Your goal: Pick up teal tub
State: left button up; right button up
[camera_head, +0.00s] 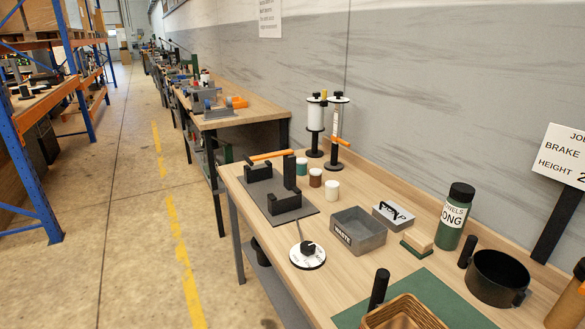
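The teal tub (301,167) is a small round container on the wooden workbench (350,198). It stands towards the bench's far end, beside the black upright part of a fixture. A brown tub (316,178) and a white tub (332,190) stand in a row with it, on the near right side. Neither of my grippers is in view.
A grey mat with black fixtures (285,205) lies left of the tubs. Roll stands (335,140) rise behind them. A grey WASTE box (358,231), a green bottle (456,216) and a black pan (499,279) stand nearer. Open floor (140,250) lies left.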

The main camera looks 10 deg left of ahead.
aim_at(302, 163)
jog(key=u, duration=0.15)
jog(key=i+j+z, duration=0.15)
jog(key=z, duration=0.95)
jog(key=i+j+z, duration=0.1)
jog(key=j+z, duration=0.25)
jog(key=j, duration=0.15)
jog(key=j+z, duration=0.3)
jog(key=j, duration=0.25)
jog(key=j+z, duration=0.35)
jog(key=j, duration=0.85)
jog(key=j+z, duration=0.1)
jog(key=j, duration=0.5)
jog(key=k+j+z, duration=0.1)
jog(key=j, duration=0.5)
jog(key=k+j, duration=0.1)
jog(key=j, duration=0.55)
jog(key=k+j+z, duration=0.1)
jog(key=j, duration=0.5)
jog(key=k+j, duration=0.1)
jog(key=j, duration=0.55)
jog(key=i+l, duration=0.4)
jog(key=i+z, duration=0.05)
